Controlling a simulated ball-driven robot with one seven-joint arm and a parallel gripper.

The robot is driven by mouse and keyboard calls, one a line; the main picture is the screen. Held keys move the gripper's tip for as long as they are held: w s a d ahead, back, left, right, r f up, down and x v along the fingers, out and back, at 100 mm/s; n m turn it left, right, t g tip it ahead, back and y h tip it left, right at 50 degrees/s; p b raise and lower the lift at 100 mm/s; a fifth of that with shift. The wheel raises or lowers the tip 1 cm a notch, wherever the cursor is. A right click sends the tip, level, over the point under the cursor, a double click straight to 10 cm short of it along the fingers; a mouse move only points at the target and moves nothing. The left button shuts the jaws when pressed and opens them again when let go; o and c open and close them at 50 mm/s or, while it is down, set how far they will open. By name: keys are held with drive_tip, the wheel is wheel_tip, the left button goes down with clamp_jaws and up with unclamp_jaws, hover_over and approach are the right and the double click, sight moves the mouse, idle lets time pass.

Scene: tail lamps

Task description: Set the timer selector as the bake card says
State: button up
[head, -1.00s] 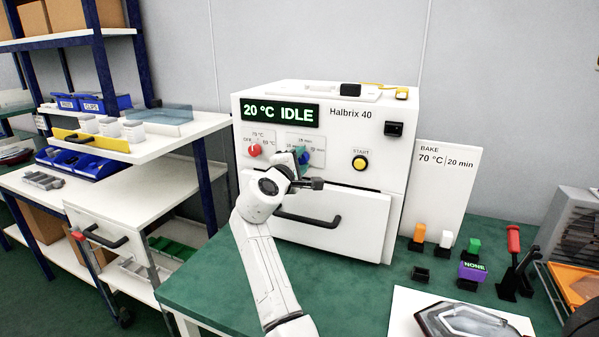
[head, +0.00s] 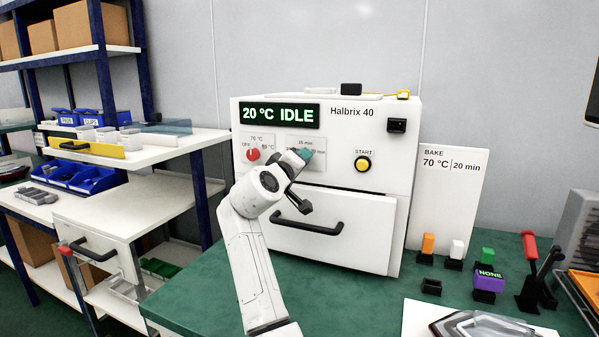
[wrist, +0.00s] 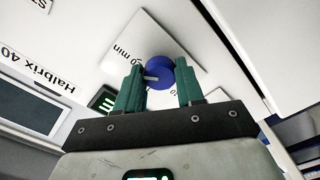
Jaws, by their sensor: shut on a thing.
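The timer selector is a blue knob (wrist: 160,72) with a white pointer mark, on a white label plate on the oven front. In the wrist view it sits between the two teal fingers of my gripper (wrist: 159,84), which are shut on it. The pointer mark faces left in that view; which label it meets is unclear. In the head view my gripper (head: 304,157) covers the knob, and only "15 min" above it reads clearly. The bake card (head: 450,205) stands right of the oven and reads "BAKE 70 °C | 20 min".
The oven (head: 345,125) shows "20 °C IDLE". Its red knob (head: 253,154) is left of my gripper, the yellow START button (head: 362,164) right. The drawer handle (head: 308,226) juts out below my wrist. Small coloured blocks and a red-handled lever (head: 529,246) stand on the green bench at right.

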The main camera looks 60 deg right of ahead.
drive_tip(key=shift+f+m+b, duration=0.25)
drive_tip(key=shift+m+b, duration=0.15)
drive_tip(key=shift+m, duration=0.3)
drive_tip(key=o, duration=0.6)
drive_tip(key=shift+s, duration=0.1)
drive_tip(key=o, duration=0.4)
drive_tip(key=shift+r, duration=0.15)
drive_tip(key=shift+o, duration=0.2)
drive_tip(key=shift+a, duration=0.1)
drive_tip(key=a, duration=1)
drive_tip(key=shift+s+a, duration=0.3)
drive_tip(key=shift+s, duration=0.05)
